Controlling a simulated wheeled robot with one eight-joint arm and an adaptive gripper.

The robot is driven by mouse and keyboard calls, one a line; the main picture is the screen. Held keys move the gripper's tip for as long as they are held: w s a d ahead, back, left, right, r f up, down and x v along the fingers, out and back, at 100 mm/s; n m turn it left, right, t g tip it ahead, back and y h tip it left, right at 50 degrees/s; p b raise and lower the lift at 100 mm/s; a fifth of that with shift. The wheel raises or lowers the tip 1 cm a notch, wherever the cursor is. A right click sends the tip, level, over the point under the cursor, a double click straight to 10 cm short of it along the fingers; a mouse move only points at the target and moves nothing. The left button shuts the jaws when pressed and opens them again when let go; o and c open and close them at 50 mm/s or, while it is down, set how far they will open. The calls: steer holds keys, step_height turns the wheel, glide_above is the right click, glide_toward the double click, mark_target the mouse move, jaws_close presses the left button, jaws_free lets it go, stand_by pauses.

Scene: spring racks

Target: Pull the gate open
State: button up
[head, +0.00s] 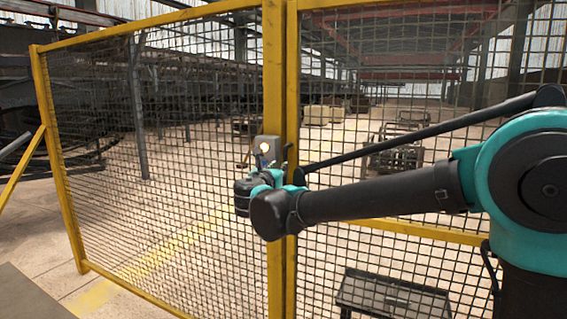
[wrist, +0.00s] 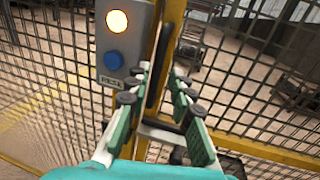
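A yellow-framed wire mesh panel (head: 155,17) stands on the left in the head view. It meets another mesh panel on the right at two yellow posts (head: 273,70). I cannot tell which panel is the gate. A grey control box (wrist: 126,40) with a lit lamp and a blue button is at the posts. My gripper (wrist: 162,78) is at the posts, just right of and below the box in the wrist view. Its fingers are apart, with a dark upright bar (wrist: 160,62) showing between them. Whether they touch it is unclear.
A yellow crossbar (head: 430,231) runs across the right panel. A dark tray or table (head: 392,293) is low at the right. A yellow slanted brace (head: 22,165) stands at the far left. Open concrete floor lies in front of the left panel.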

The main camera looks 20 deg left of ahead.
mark_target(285, 160)
steer(key=w, duration=0.5)
steer(key=w+a, duration=0.1)
steer(key=w, duration=0.1)
steer(key=shift+w, duration=0.25)
jaws_close()
